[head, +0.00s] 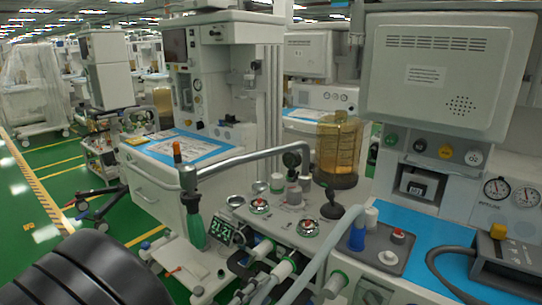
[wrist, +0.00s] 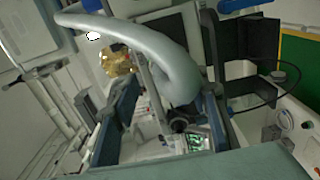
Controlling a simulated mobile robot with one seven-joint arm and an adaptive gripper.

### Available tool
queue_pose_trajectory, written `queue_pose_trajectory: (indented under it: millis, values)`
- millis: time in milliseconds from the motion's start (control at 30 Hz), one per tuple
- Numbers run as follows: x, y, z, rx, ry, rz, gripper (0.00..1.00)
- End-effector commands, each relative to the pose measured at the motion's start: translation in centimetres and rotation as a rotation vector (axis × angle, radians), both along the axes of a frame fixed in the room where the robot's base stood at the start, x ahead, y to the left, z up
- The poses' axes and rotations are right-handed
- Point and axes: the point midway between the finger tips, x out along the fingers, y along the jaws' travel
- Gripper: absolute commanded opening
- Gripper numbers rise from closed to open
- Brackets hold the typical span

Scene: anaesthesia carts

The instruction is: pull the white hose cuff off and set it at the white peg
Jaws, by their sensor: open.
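A pale grey-white hose (head: 325,250) rises from the lower edge of the head view and ends near a short white cylinder (head: 371,217) and a blue cylinder (head: 357,238). I cannot tell which white piece is the cuff and which the peg. Another white cuff-like fitting (head: 283,270) with a green ring sits at the front of the machine. In the wrist view a thick pale hose (wrist: 175,62) arches across the middle, close to the camera. My gripper (wrist: 168,98) appears as dark fingers on either side of the hose, open. The fingertips are hidden from the head view.
The grey tray (head: 371,262) holds small knobs on a blue work mat (head: 425,225). A dark cable (head: 440,278) lies at right. Green floor (head: 40,200) is open at left.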

Motion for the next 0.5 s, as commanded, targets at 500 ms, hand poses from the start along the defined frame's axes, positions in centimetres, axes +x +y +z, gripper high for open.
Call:
queue_pose_trajectory:
  millis: [500]
  values:
    - [5.1, -4.1, -0.1, 0.001, 0.0, -0.002, 0.41]
